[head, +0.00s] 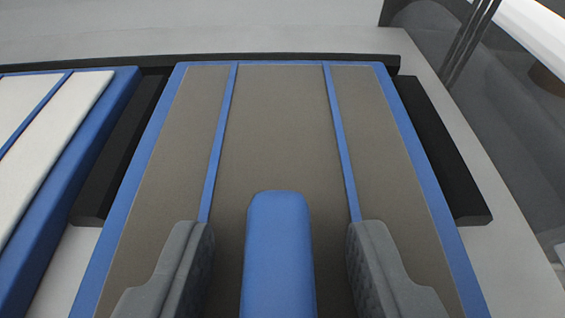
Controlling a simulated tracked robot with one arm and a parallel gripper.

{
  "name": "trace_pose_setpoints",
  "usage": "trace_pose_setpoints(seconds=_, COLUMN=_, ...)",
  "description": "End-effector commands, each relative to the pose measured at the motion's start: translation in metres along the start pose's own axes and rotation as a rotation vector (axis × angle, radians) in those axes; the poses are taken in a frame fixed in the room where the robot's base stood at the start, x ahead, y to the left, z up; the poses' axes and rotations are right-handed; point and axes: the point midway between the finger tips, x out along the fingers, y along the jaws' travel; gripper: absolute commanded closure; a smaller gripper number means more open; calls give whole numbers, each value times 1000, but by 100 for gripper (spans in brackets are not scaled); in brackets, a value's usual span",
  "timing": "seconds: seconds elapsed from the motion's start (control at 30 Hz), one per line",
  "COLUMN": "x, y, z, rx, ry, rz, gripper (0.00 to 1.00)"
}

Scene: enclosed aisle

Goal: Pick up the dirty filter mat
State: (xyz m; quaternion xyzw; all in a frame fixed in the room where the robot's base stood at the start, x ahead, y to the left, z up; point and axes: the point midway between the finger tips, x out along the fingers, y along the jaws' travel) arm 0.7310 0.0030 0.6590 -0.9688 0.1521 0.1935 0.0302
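The dirty filter mat (280,120) has a grey-brown surface, a blue border and two blue strips running lengthwise. It fills the middle of the head view. A blue upright tab (279,255), rounded at the top, stands at the near part of the mat; its lower end is cut off by the picture edge. My gripper (280,228) is open, with one grey finger left of the tab and one right of it. A gap shows between each finger and the tab. The fingers hide parts of the mat's near end.
A cleaner white mat with a blue border (60,110) lies at the left. Black rails (445,150) flank the dirty mat, and a dark bar (290,58) runs behind it. At the right are a pale floor strip and a grey, see-through-looking panel (500,110).

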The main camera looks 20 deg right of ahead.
Motion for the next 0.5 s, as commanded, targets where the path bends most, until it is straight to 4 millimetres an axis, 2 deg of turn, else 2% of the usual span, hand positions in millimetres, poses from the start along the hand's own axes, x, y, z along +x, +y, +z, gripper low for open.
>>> trace_pose_setpoints(seconds=0.1, x=0, y=0, z=0, rx=0, ry=-2, rz=0, gripper=60)
trace_pose_setpoints(seconds=0.23, x=0, y=0, z=0, rx=0, ry=-1, rz=1, gripper=96)
trace_pose_setpoints(seconds=0.27, x=0, y=0, z=0, rx=0, ry=-1, rz=1, gripper=100)
trace_pose_setpoints(seconds=0.5, x=0, y=0, z=0, rx=1, ry=0, rz=1, gripper=100)
